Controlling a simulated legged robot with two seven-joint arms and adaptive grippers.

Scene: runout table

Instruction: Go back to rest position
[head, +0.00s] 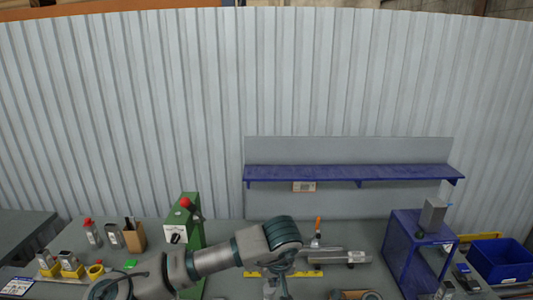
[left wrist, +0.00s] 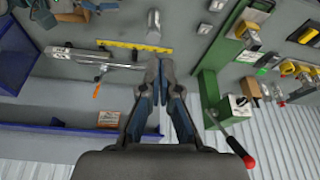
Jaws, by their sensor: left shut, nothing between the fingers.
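My left arm comes in from the left across the table in the head view. My left gripper (head: 276,286) hangs below its wrist near the bottom edge, partly hidden. In the left wrist view my left gripper (left wrist: 160,68) is shut with nothing between its fingers. A small grey part (left wrist: 153,27) lies on the table beyond the fingertips, apart from them in the picture. My right gripper is in neither view.
A green stand with a red-knobbed lever (head: 190,215) is left of my wrist. A grey bar-shaped tool (head: 345,257) and yellow strip (head: 310,274) lie to the right. Further right are a blue stand (head: 418,225) and blue bin (head: 502,262). A blue shelf (head: 350,173) spans the back.

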